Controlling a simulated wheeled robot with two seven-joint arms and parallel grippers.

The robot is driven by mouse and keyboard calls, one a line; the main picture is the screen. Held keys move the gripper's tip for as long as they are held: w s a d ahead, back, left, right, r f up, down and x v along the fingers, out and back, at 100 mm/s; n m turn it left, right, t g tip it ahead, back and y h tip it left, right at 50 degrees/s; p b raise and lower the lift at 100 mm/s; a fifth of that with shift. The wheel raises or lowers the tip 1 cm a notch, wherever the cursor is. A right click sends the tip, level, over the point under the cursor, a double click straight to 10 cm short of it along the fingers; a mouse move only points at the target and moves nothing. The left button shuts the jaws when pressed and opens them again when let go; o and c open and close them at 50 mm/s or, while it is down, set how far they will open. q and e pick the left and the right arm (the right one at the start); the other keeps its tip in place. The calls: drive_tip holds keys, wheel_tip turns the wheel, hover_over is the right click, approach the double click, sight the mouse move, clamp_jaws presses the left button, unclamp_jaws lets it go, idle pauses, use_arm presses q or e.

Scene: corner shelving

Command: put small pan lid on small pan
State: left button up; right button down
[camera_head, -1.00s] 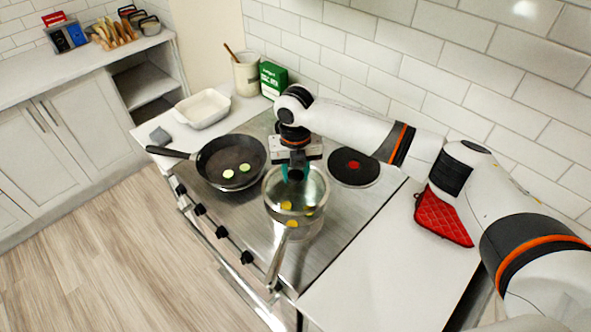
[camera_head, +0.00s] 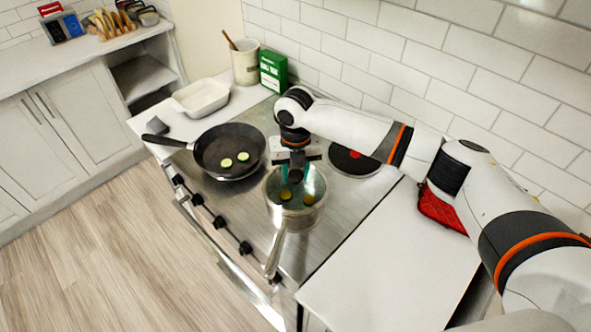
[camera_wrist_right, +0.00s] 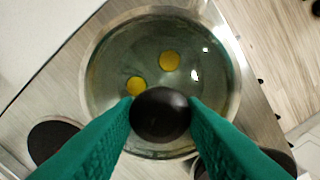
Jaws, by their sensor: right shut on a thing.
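The small pan (camera_head: 292,220) is a steel pan on the hob, its handle pointing to the front. The small pan lid (camera_head: 313,184) is clear glass with a round black knob. It lies over the pan's opening, level and roughly centred; whether it touches the rim all round I cannot tell. My right gripper (camera_head: 292,177) is above the lid, its green fingers shut on the knob. In the right wrist view the fingers (camera_wrist_right: 160,103) flank the knob, and yellow slices (camera_wrist_right: 169,61) show through the glass (camera_wrist_right: 115,62). My left gripper is not in view.
A black frying pan (camera_head: 229,150) with green slices stands left of the small pan. A burner with a red centre (camera_head: 354,154) lies to the right. A red pot holder (camera_head: 440,212) lies on the right counter. A white dish (camera_head: 201,98), utensil crock and green box stand behind.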

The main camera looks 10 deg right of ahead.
drive_tip(key=shift+p, duration=0.3)
idle(0.4)
drive_tip(key=c, duration=0.8)
unclamp_jaws()
drive_tip(key=shift+c, duration=0.2)
drive_tip(key=shift+r+b, duration=0.35)
drive_tip(key=shift+r, duration=0.1)
wheel_tip(320, 180, up, 11)
drive_tip(key=b, duration=0.3)
drive_tip(key=shift+b, duration=0.35)
